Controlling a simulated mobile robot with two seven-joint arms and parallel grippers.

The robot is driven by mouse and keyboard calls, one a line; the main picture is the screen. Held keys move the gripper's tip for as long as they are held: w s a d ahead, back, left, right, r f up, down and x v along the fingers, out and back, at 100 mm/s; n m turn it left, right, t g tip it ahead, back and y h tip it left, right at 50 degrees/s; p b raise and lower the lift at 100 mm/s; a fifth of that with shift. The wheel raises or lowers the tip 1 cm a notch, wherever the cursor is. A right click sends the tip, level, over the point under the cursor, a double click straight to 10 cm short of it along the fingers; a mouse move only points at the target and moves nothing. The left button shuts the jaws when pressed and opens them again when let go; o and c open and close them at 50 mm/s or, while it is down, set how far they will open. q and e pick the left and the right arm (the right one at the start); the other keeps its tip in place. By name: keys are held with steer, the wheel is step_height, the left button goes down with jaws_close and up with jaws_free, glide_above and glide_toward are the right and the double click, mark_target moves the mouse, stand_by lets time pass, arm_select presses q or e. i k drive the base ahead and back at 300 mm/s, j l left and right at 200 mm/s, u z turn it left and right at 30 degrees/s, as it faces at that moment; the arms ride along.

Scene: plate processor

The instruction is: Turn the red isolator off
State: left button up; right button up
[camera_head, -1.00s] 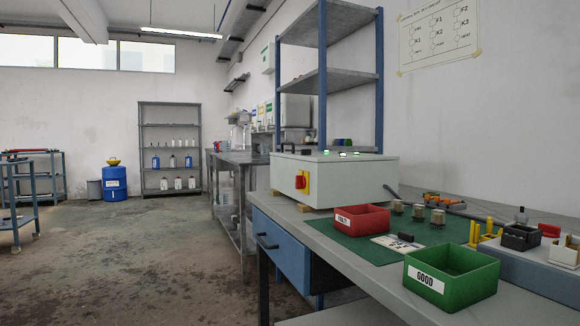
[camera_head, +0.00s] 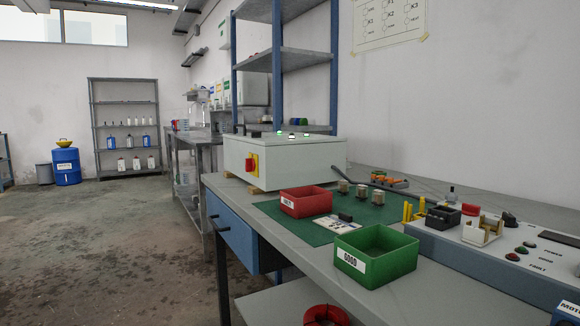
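The red isolator (camera_head: 252,164) is a red rotary switch on a yellow plate. It sits on the left end face of a pale grey box (camera_head: 300,160) that stands at the far end of the workbench. Its handle is too small to read its position for certain. Green lights (camera_head: 292,135) are lit on top of the box. Neither of my grippers shows in the head view.
The workbench (camera_head: 235,188) carries a red bin (camera_head: 306,201), a green bin (camera_head: 376,256), several small relays and a control panel (camera_head: 500,262) at right. A blue drawer (camera_head: 230,231) is under its front edge. The floor (camera_head: 110,250) at left is clear.

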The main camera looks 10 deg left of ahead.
mark_target(249, 163)
steer(key=j+z, duration=0.3)
steer(key=j, duration=0.15)
steer(key=j+z, duration=0.4)
steer(key=j, duration=0.4)
steer(key=k+j, duration=0.15)
steer(key=j, duration=0.4)
steer(key=i+z, duration=0.05)
